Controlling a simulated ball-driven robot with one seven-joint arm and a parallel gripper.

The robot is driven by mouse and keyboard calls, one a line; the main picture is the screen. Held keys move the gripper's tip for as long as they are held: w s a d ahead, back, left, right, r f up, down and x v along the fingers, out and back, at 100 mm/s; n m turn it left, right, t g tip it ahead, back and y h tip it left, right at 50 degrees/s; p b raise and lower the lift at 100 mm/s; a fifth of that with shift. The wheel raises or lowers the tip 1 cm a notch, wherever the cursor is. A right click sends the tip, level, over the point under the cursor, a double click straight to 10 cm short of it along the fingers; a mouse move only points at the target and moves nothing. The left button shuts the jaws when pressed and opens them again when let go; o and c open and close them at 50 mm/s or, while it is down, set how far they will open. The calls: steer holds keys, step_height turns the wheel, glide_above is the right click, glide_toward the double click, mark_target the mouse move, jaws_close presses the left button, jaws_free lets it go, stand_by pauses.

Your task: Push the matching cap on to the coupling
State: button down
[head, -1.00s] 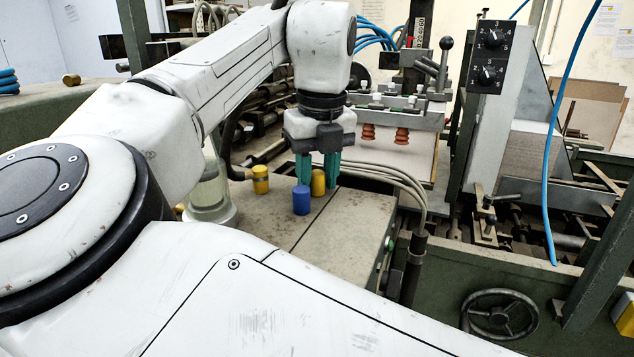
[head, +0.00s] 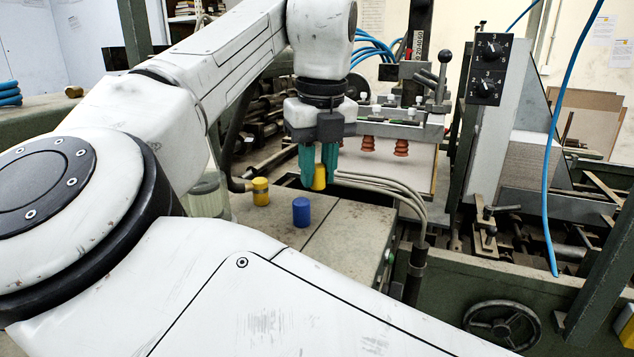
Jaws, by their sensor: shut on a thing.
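My gripper (head: 319,174) has teal fingers pointing down and is shut on a yellow cap (head: 320,178). The cap is held above the grey worktop, partly hidden by the fingers. A blue cap (head: 301,212) stands upright on the worktop, below and a little left of my gripper. A second yellow cylinder (head: 260,192) with a darker band stands farther left, apart from my gripper. It is beside the end of a dark bent pipe; it looks like the coupling, but I cannot tell for sure.
The worktop (head: 345,238) is clear in front of and right of the blue cap. Grey hoses (head: 385,186) curve along its back right edge. A clear cylinder (head: 207,197) stands at left, partly behind my arm. Suction cups (head: 401,147) hang behind.

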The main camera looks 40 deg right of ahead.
steer(key=s+d+r, duration=0.2)
steer(key=s+r, duration=0.7)
steer(key=s, duration=0.4)
steer(key=shift+s+r, duration=0.35)
steer(key=shift+s, duration=0.05)
steer(key=shift+d+r, duration=0.1)
